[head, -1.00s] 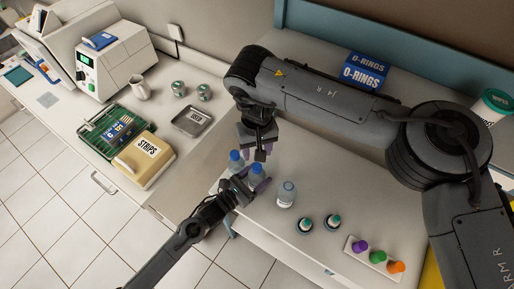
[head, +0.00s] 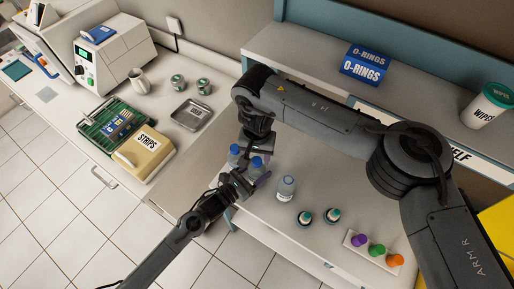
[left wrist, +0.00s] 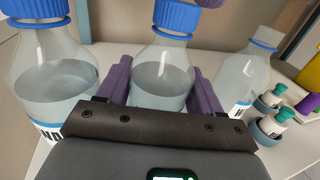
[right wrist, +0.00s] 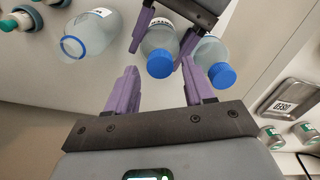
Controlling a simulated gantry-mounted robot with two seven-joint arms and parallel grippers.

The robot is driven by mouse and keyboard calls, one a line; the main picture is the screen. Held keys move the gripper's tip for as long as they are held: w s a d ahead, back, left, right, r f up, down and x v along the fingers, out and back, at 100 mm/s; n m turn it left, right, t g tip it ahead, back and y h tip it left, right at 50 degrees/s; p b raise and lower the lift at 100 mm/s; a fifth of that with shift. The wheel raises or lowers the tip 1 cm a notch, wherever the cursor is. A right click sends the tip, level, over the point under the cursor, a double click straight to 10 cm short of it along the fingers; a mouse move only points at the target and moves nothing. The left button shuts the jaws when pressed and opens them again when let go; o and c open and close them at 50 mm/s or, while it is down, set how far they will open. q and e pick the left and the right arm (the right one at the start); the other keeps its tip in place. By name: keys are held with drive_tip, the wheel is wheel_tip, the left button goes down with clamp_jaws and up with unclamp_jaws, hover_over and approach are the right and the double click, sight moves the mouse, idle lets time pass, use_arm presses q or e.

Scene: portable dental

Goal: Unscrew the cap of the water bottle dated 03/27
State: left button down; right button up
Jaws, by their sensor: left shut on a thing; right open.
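Three clear water bottles with blue at the neck stand on the white counter. My left gripper (left wrist: 160,85) is shut around the body of the middle bottle (left wrist: 158,62), whose blue cap (right wrist: 160,66) is on. Another capped bottle (left wrist: 48,70) stands beside it, at the right in the right wrist view (right wrist: 210,52). The third bottle (head: 286,188) shows only a blue ring at its neck and no cap. My right gripper (right wrist: 158,88) is open and empty above the middle bottle, its cap ahead between the fingers in view. No date is readable.
Two small teal-topped bottles (head: 304,217) and a rack with purple, green and orange caps (head: 377,250) stand to the right. A strips box (head: 143,152) and a metal tray (head: 190,115) lie on the left counter. An O-rings box (head: 364,66) and wipes tub (head: 487,106) stand on the shelf behind.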

drive_tip(key=shift+f, duration=0.7)
